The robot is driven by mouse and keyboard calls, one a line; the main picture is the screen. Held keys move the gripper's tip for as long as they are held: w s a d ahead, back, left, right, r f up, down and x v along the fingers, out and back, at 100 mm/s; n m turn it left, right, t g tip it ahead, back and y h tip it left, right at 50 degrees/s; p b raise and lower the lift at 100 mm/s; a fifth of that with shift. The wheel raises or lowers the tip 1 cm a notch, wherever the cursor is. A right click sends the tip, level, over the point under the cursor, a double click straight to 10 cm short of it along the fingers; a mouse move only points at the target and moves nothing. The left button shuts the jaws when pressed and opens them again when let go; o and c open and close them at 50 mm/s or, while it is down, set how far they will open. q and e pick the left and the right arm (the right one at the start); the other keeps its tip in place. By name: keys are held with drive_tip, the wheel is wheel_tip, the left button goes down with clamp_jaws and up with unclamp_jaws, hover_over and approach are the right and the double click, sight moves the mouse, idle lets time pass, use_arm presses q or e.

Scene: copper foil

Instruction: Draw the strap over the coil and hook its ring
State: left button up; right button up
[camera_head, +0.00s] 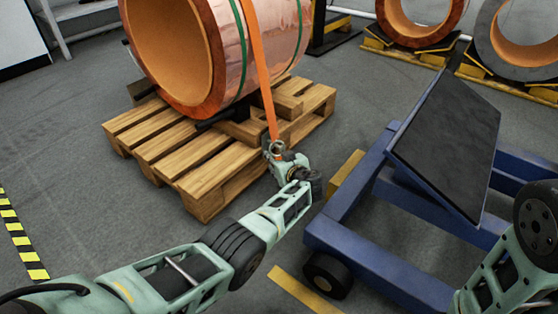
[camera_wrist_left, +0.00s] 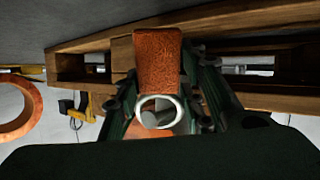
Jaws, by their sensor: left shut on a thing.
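A large copper coil (camera_head: 205,55) lies on its side on a wooden pallet (camera_head: 155,140), with thin green bands around it. An orange strap (camera_head: 262,75) runs down over the coil's face on the right to my left gripper (camera_head: 275,150), which is at the pallet's front right edge. In the left wrist view the strap (camera_wrist_left: 158,60) ends in a pale metal ring (camera_wrist_left: 160,112) between the fingers of my left gripper (camera_wrist_left: 165,100), which is shut on it. Any hook is hidden or too small to make out. My right arm shows at lower right, but its gripper is out of view.
A blue wheeled cart (camera_head: 365,235) with a dark tilted panel (camera_head: 450,140) stands just right of my left gripper. More coils (camera_head: 525,50) rest on stands at the back right. Grey floor is clear on the left, beside a yellow-black striped line (camera_head: 25,245).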

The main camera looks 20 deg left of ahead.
use_arm(q)
drive_tip(key=o, duration=1.3)
drive_tip(key=shift+o, duration=0.2)
